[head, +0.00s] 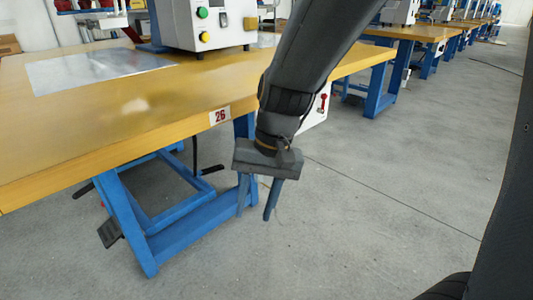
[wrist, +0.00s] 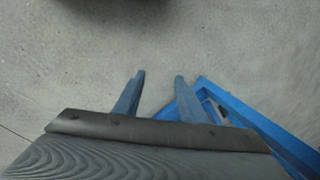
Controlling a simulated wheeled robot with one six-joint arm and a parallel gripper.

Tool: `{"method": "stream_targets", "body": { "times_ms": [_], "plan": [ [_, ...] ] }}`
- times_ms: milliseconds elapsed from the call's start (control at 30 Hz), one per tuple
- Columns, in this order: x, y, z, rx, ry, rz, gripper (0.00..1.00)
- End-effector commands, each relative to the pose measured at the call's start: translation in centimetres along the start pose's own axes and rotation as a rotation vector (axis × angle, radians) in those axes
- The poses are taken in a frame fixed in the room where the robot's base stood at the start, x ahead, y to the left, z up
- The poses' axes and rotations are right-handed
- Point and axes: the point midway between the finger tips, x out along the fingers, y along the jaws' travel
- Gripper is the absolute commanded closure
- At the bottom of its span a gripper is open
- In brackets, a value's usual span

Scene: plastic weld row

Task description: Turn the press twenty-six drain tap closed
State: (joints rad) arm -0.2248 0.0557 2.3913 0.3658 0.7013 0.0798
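The press table bears a "26" label (head: 220,115) on its front edge. A small red handle (head: 323,102), which looks like the drain tap, shows at a white unit (head: 315,117) below the table's right part. My arm hides part of this unit, and the handle is too small to tell its exact turn. My gripper (head: 254,215) hangs in front of the table's right end, lower and left of the handle in the head view, apart from it. Its two fingers point down, spread and empty. In the wrist view my gripper (wrist: 159,76) has only floor between its fingertips; no tap shows there.
The wooden tabletop (head: 150,105) carries a white press box (head: 212,22) with buttons. The table's blue leg frame (head: 190,222) stands left of my gripper; blue frame bars (wrist: 255,122) show right of the fingers. More tables (head: 415,33) line the back. Open floor (head: 400,190) lies right.

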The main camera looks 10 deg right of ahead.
Motion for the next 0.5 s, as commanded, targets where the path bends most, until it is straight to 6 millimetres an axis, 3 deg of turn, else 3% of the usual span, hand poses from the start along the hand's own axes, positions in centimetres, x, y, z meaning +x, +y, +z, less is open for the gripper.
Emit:
{"method": "stream_targets", "body": {
  "times_ms": [100, 300, 400, 500],
  "plan": [
    [2.9, 2.9, -5.1, 0.255, -0.042, -0.057, 0.63],
    [7.3, 8.3, -12.2, 0.645, -0.099, -0.169, 0.63],
    [9.0, 9.4, -15.4, 0.825, -0.148, -0.255, 0.63],
    [10.1, 9.0, -18.6, 0.984, -0.218, -0.366, 0.63]
  ]
}}
